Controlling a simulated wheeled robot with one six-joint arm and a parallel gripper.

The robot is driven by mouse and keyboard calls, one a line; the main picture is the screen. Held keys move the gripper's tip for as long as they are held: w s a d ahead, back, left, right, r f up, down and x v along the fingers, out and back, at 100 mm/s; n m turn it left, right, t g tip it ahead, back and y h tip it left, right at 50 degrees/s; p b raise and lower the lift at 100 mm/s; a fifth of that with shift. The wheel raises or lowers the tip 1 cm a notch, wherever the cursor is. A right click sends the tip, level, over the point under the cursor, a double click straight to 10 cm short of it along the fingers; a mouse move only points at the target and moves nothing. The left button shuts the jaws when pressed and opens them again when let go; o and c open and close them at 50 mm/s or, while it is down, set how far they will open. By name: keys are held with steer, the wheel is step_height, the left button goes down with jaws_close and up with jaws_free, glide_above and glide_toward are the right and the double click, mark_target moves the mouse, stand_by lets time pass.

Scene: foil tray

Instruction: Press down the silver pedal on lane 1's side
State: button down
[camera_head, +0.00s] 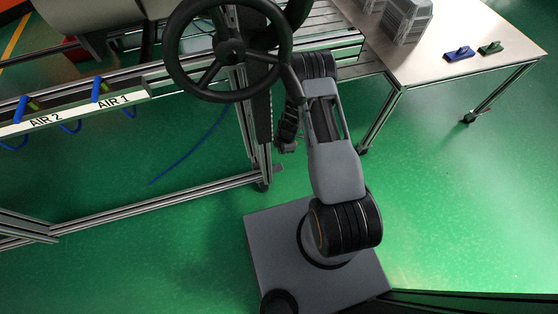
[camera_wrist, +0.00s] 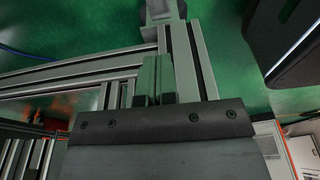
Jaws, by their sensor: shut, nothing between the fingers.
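My gripper (camera_wrist: 154,97) is shut and empty, with its two fingers close together at the middle of the wrist view. In the head view my gripper (camera_head: 288,146) hangs beside the aluminium frame leg, partly hidden by my arm and dark from above. A small grey block (camera_wrist: 160,10) shows at the top of the wrist view, over the green floor and apart from the fingertips in the picture. I cannot tell whether it is the silver pedal. No pedal can be made out clearly in the head view.
The aluminium frame (camera_head: 190,195) stands close by my gripper, with its rails also in the wrist view (camera_wrist: 70,75). A black handwheel (camera_head: 228,50) is above. Labels AIR 1 and AIR 2 mark a rail (camera_head: 75,115) with blue handles. A table (camera_head: 470,30) stands at right.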

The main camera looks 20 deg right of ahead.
steer(key=shift+a, duration=0.1)
steer(key=b, duration=0.6)
glide_above(279, 168)
step_height(279, 168, down, 12)
steer(key=shift+r, duration=0.15)
steer(key=shift+d+f+b, duration=0.15)
steer(key=shift+f+b, duration=0.25)
steer(key=shift+f, duration=0.1)
steer(key=shift+d+f+b, duration=0.15)
steer(key=shift+f+b, duration=0.2)
steer(key=shift+f, duration=0.15)
steer(key=shift+d, duration=0.15)
